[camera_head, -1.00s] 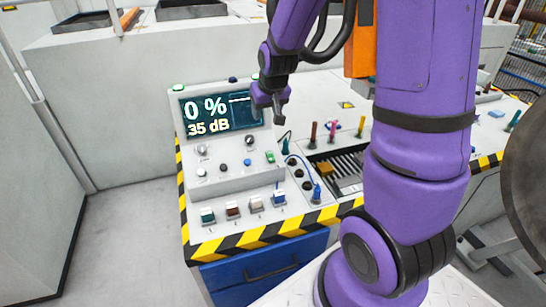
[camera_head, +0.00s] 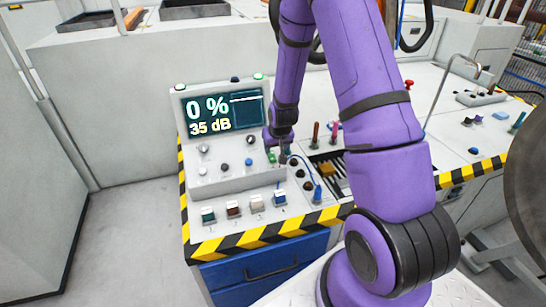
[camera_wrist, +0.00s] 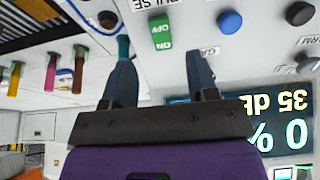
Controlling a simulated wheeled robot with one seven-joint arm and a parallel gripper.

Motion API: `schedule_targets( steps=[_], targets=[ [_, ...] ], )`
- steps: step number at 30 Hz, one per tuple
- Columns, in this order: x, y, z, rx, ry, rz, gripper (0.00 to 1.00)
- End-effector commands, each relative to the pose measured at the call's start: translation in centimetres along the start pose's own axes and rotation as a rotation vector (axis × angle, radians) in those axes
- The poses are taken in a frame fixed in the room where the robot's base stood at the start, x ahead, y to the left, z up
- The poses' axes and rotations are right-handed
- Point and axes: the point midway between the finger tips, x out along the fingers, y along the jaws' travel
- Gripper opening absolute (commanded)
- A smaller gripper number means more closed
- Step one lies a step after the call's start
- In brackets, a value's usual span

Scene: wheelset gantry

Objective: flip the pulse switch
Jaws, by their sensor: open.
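The pulse switch (camera_wrist: 162,34) is a small green rocker marked ON, beside a PULSE label on the white console face, in the wrist view. In the head view its green (camera_head: 271,157) shows just left of my gripper's tip. My gripper (camera_wrist: 159,56) is open and empty. Its two dark fingers point toward the console, with the switch lying between and slightly beyond their tips. I cannot tell whether the fingers touch the panel. My gripper also shows in the head view (camera_head: 279,152), low over the console's right side.
A blue knob (camera_wrist: 229,21) sits close to the switch. The display (camera_head: 222,112) reads 0 % and 35 dB. A row of coloured switches lies along the console's front, including a blue one (camera_head: 279,197). Sockets and a blue cable (camera_head: 317,192) are at right.

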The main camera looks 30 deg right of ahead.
Motion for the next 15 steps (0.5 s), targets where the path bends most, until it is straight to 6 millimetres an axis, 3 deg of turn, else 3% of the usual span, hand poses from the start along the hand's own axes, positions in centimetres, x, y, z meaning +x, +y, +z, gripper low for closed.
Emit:
schedule_targets(
  steps=[6, 15],
  targets=[
    [3.6, 0.0, 0.1, 0.0, -0.002, 0.0, 0.53],
    [6.6, 0.0, 0.0, 0.0, 0.0, 0.0, 0.53]
  ],
)
